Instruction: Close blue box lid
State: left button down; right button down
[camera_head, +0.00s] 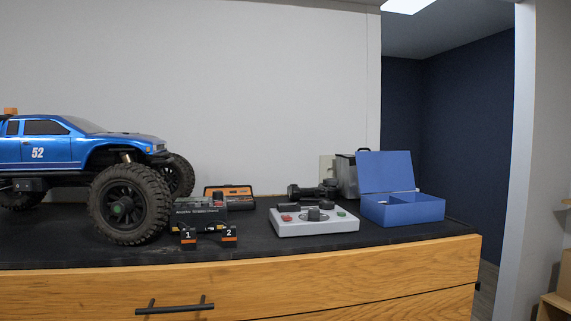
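A blue box (403,212) stands near the right end of the dark countertop. Its blue lid (386,172) is open and stands up at the back of the box, leaning slightly backward. The inside of the box shows compartments with a divider, and a small light-coloured item lies at the back left. Neither my left nor my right gripper is in view.
A grey control panel (314,221) with a knob and buttons lies left of the box. A dark-grey container (347,175) stands behind it. A blue RC truck (90,150), numbered black stands (188,237) and orange-black devices fill the left. Countertop (425,232) in front is clear.

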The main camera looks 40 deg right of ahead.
aim_at(378, 172)
jog(key=u, duration=2.35)
jog(key=k, duration=2.6)
jog(key=z, duration=2)
